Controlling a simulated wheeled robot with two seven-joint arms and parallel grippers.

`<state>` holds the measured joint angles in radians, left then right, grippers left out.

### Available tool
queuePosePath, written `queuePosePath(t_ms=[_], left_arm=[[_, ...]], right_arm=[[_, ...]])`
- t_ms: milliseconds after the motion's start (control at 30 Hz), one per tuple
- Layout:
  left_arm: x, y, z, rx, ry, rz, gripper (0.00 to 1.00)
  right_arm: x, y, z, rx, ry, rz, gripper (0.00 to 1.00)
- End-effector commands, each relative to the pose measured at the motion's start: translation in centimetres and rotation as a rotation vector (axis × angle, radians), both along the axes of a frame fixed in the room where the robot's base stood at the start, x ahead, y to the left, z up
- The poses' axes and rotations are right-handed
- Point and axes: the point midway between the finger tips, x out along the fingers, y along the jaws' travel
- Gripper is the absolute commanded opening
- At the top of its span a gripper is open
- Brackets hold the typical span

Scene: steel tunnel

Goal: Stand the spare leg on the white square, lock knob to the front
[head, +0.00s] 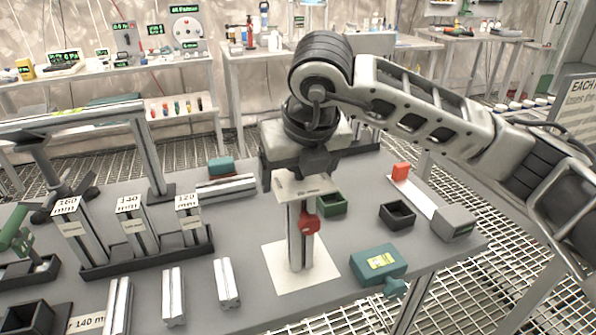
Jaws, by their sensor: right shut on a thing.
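The spare leg (295,240) is an upright silver metal profile with a pale plate at its top and a red lock knob (309,223) on its side. The knob shows toward me and a little to the right. My right gripper (302,172) comes down from above and is shut on the leg's top end, hiding part of it. The leg's lower end is over the white square (322,274), near its middle. I cannot tell whether it touches the square. My left gripper is not in view.
A black rack (150,262) with labelled upright profiles stands to the left. Short silver profiles (227,282) lie at the front. A teal spirit-level block (378,262) is close to the right of the square. Green (331,204) and black (397,214) trays lie behind it.

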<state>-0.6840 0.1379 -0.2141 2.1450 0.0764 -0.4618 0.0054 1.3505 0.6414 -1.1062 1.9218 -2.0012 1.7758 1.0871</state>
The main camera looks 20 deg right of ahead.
Motion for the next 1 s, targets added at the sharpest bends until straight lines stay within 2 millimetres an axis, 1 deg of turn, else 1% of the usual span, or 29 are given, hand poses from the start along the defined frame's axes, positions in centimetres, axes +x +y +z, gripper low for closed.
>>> queuePosePath(t_ms=[67,100,133,167,500,533,667,1000], left_arm=[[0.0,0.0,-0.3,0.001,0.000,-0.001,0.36],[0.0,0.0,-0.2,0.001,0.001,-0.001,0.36],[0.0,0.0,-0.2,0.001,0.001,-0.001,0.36],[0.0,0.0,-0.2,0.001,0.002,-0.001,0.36],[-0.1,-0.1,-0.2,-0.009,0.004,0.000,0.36],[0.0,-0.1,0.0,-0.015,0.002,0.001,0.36],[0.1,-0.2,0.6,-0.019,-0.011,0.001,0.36],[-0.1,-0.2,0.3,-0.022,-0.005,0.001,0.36]], right_arm=[[0.0,0.0,-0.1,0.001,-0.003,-0.001,0.23],[0.0,0.0,0.0,0.001,-0.004,-0.001,0.87],[0.0,0.0,0.0,0.001,-0.003,-0.001,0.95],[0.0,0.0,0.0,0.001,-0.003,-0.001,1.00],[0.0,0.0,-0.2,0.000,0.001,0.000,1.00],[-0.1,0.0,0.1,0.001,-0.001,0.000,1.00],[-1.0,0.0,2.4,0.002,-0.006,0.002,1.00],[-4.2,-0.1,10.1,0.002,-0.008,0.002,1.00]])
